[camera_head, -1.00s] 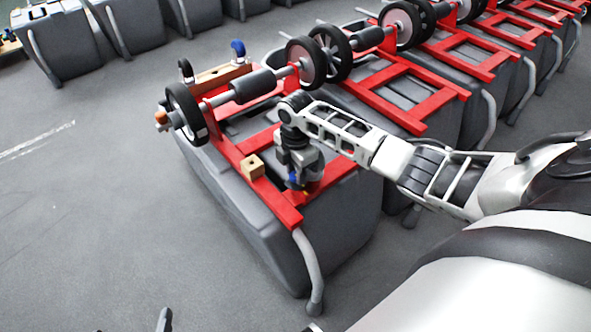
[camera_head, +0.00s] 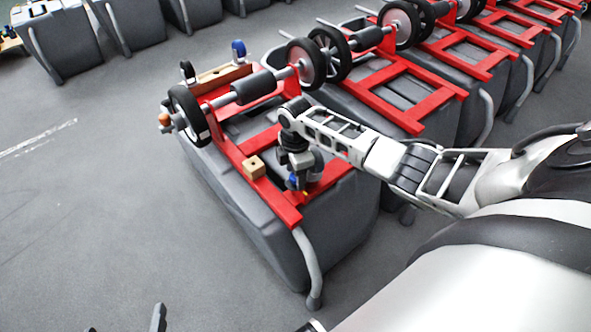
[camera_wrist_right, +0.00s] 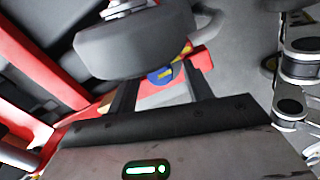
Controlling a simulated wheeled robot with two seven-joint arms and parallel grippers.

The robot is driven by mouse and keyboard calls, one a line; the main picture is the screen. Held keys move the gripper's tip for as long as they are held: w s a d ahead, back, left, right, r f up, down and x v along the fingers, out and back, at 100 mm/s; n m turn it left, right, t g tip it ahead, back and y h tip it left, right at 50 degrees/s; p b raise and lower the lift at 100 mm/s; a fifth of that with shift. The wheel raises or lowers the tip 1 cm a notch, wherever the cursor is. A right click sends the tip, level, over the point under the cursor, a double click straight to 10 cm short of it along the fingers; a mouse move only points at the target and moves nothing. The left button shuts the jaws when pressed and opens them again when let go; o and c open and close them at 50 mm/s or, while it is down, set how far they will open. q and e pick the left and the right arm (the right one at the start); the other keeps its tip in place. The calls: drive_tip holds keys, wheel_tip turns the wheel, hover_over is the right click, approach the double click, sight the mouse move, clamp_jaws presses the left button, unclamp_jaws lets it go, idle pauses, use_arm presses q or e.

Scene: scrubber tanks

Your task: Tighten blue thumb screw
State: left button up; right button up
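A blue round piece with a yellow mark (camera_wrist_right: 160,75), which looks like the blue thumb screw, sits by the red frame in the right wrist view. A grey rounded body (camera_wrist_right: 135,45) partly hides it. In the head view a small blue piece (camera_head: 293,182) shows under my right gripper (camera_head: 299,190), low over the near red crossbar. My right gripper's fingers are apart in the wrist view (camera_wrist_right: 163,88), with the blue piece beyond the gap; I see no grip on it. My left gripper (camera_head: 126,324) shows only two separate tips at the bottom edge.
A wooden block (camera_head: 253,167) sits on the red frame (camera_head: 283,212) left of my right gripper. A wheel (camera_head: 186,115) and an upright blue piece (camera_head: 238,50) are at the frame's far end. More tanks with red frames (camera_head: 432,100) stand close right.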

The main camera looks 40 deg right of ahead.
use_arm(q)
drive_tip(key=shift+w+r, duration=0.1)
use_arm(e)
drive_tip(key=shift+r, duration=0.1)
drive_tip(key=shift+r, duration=0.3)
use_arm(q)
drive_tip(key=shift+r+g+p, duration=0.3)
drive_tip(key=shift+r+p, duration=0.3)
drive_tip(key=shift+p, duration=1.3)
use_arm(e)
wheel_tip(320, 180, up, 15)
